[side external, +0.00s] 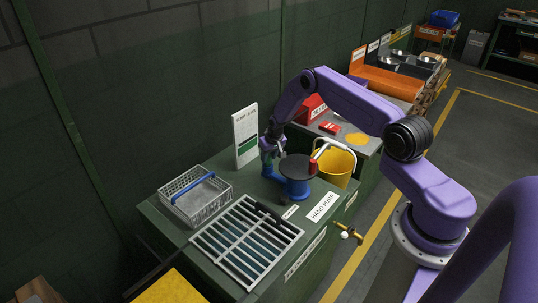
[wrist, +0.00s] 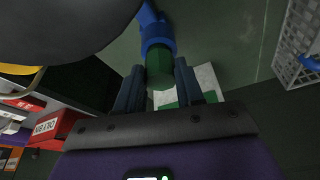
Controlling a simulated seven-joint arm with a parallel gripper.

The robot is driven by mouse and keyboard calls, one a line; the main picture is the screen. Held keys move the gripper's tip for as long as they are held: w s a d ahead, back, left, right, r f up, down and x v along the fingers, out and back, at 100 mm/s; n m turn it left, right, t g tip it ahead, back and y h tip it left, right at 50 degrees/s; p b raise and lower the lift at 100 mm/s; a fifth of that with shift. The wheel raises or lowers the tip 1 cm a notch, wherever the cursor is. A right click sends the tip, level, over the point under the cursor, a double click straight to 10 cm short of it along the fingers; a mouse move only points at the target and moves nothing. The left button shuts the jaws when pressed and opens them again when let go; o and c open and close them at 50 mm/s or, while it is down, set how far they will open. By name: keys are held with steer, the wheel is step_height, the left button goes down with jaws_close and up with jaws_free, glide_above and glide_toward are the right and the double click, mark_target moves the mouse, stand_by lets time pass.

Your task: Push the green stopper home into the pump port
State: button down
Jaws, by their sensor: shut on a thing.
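The blue hand pump (side external: 294,189) stands on the green bench, with a dark round top and a red-tipped lever. Its blue port (wrist: 157,34) points toward my gripper in the wrist view. The green stopper (wrist: 159,70) is a dark green cylinder in line with the port, its far end meeting the blue collar. How deep it sits cannot be told. My gripper (wrist: 158,86) is shut on the stopper, one finger on each side. In the side view my gripper (side external: 269,153) is pointed down at the pump's left side, and the stopper is hard to make out.
A SUMP LEVEL board (side external: 245,136) stands close behind my gripper. A grey basket (side external: 183,209) with a blue handle and a slatted grate (side external: 247,241) lie to the left and front. A yellow bucket (side external: 339,166) is right of the pump. A brass tap (side external: 346,233) sticks out at the front.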

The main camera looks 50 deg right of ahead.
steer(key=shift+f, duration=0.4)
steer(key=c, duration=0.6)
jaws_free()
steer(key=v, duration=1.7)
steer(key=shift+s+r, duration=0.1)
steer(key=shift+r, duration=0.1)
